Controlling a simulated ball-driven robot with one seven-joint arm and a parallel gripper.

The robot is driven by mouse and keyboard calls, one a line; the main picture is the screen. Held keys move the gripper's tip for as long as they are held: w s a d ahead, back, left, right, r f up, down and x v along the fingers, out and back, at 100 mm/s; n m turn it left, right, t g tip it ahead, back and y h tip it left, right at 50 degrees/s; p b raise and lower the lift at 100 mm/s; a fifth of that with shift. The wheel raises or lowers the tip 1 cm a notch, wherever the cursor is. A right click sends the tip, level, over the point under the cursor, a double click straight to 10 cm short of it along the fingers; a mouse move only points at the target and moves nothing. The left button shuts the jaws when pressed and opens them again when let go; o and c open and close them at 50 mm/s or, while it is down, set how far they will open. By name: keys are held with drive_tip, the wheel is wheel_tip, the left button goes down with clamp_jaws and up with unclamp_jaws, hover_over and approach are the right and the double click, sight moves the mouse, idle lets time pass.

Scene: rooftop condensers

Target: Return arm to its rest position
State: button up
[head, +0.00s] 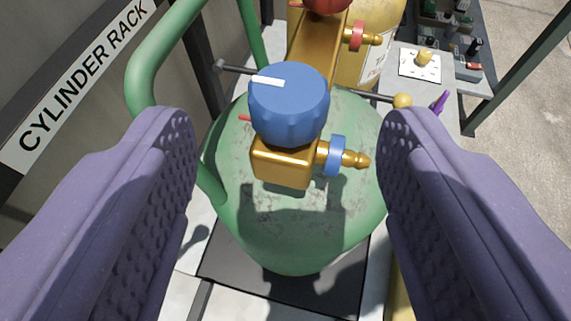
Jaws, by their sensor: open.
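My gripper (287,145) is open, with its two purple, dimpled fingers spread wide at the left and right of the picture. Nothing is held between them. Between and beyond the fingers stands a green cylinder (275,235) with a brass valve body (280,165) on top. The valve carries a blue knob (289,105) with a white mark pointing left. A blue-ringed brass outlet (345,157) points right, toward the right finger. The fingers appear apart from the knob.
A green tube handle (137,75) curves up beside the left finger. Behind is a yellow cylinder (378,55) with a red knob (326,4). A sign reading CYLINDER RACK (80,80) is at upper left. A bench (440,85) with small items is at upper right.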

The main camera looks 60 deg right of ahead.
drive_tip(key=shift+s+a+r, duration=0.25)
drive_tip(key=shift+s+a, duration=0.05)
drive_tip(key=shift+a, duration=0.2)
